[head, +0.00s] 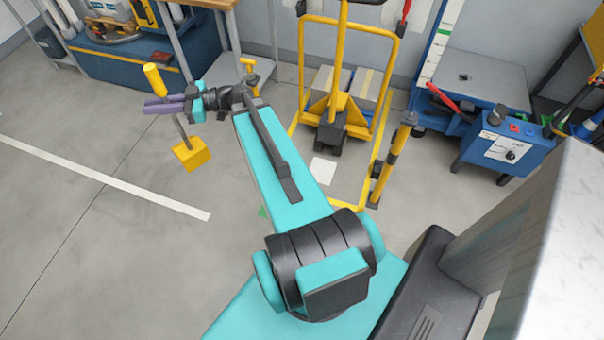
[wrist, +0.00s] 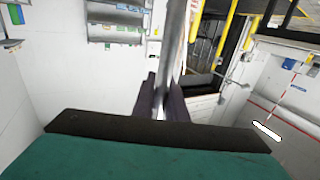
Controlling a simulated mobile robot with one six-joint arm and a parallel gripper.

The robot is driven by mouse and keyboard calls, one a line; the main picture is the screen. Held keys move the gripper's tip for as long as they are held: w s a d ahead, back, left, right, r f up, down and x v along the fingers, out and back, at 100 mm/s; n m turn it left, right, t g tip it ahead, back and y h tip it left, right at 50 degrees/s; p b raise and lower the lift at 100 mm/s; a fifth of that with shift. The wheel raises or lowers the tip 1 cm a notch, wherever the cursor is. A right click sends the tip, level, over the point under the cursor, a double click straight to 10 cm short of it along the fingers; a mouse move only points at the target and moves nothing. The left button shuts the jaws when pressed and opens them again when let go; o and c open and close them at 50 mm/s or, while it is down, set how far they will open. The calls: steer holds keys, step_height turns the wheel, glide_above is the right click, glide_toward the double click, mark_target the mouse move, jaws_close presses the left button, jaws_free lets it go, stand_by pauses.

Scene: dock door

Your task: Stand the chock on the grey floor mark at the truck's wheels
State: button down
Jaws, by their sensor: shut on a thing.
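The chock is a yellow block (head: 191,154) on a grey rod with a fat yellow grip (head: 155,78) on top. My gripper (head: 165,104), with purple fingers, is shut on the rod between the grip and the block. The chock hangs tilted, apparently above the floor at the left. In the wrist view the rod (wrist: 174,45) rises blurred between the dark fingers (wrist: 160,100). The block is out of sight there. I cannot make out the grey floor mark or the truck's wheels in either view.
A yellow pallet truck (head: 335,105) stands behind my arm, inside a yellow floor outline. A white square (head: 323,171) lies near it. A blue lift table (head: 470,85) and blue control box (head: 505,145) are at the right. A blue-based bench (head: 130,70) is at the back left. The left floor is clear.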

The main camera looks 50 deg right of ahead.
steer(key=s+d+f+m+t+h+b, duration=0.25)
steer(key=d+f+b, duration=0.35)
steer(key=d+f, duration=0.4)
steer(key=s+d+f+m+t+h+b, duration=0.1)
steer(key=s+d+f+m+h+b, duration=0.2)
steer(key=d+f+b, duration=0.6)
steer(key=s+d+f+m+t+h+b, duration=0.1)
steer(key=s+d+f+h+b, duration=0.3)
steer(key=d+f, duration=0.75)
steer(key=s+d+f+m+h+b, duration=0.2)
steer(key=s+d+f+h+b, duration=0.2)
steer(key=s+d+f+b, duration=0.4)
steer(key=s+d+f+m+h+b, duration=0.3)
steer(key=s+d+f+b, duration=0.6)
steer(key=f, duration=1.1)
steer(key=shift+s+d+f+h, duration=0.15)
steer(key=shift+s+d+h, duration=0.4)
steer(key=shift+s+d, duration=2.45)
steer(key=shift+s+a+m, duration=0.25)
steer(key=shift+s+a, duration=0.3)
steer(key=shift+a, duration=0.05)
steer(key=d+f+b+x, duration=0.1)
steer(key=b+x, duration=0.4)
steer(key=x, duration=1)
steer(key=shift+d+f, duration=0.4)
steer(key=shift+d, duration=0.2)
steer(key=shift+w+f, duration=0.1)
steer(key=shift+w, duration=0.05)
